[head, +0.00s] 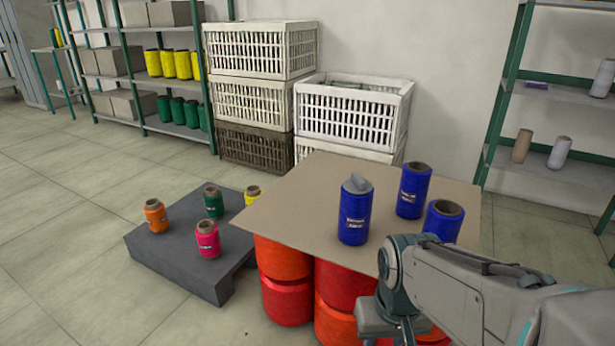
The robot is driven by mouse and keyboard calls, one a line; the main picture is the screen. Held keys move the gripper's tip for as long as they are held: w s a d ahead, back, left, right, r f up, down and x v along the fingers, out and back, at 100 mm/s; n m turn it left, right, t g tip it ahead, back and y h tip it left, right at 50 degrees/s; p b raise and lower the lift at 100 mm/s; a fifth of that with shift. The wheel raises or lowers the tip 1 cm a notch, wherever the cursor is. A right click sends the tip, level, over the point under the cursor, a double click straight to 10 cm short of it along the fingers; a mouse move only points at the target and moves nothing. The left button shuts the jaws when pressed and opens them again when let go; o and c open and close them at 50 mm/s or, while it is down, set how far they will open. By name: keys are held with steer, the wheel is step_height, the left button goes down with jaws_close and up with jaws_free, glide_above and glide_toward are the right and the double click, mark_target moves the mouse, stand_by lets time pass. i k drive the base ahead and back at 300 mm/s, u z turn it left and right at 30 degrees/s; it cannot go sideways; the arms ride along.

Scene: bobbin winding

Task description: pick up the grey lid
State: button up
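A small grey piece, which looks like the grey lid (357,183), sits tilted on top of the nearest-left blue spool (354,222). This spool stands upright on the brown board (290,215). My arm comes in from the lower right, and my gripper (384,322) is at the bottom edge, in front of the board and below its top. It is apart from the lid. Its fingers are not clearly visible, so I cannot tell whether they are open or shut.
Two more blue spools (413,190) (443,220) stand on the board to the right of the lid. Red drums (287,300) support the board. A low dark platform (165,255) at left holds several coloured spools. Crates (352,112) are stacked behind. The board's left part is clear.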

mark_target(356, 184)
steer(key=u, duration=1.15)
steer(key=i, duration=1.2)
steer(key=z, duration=2.7)
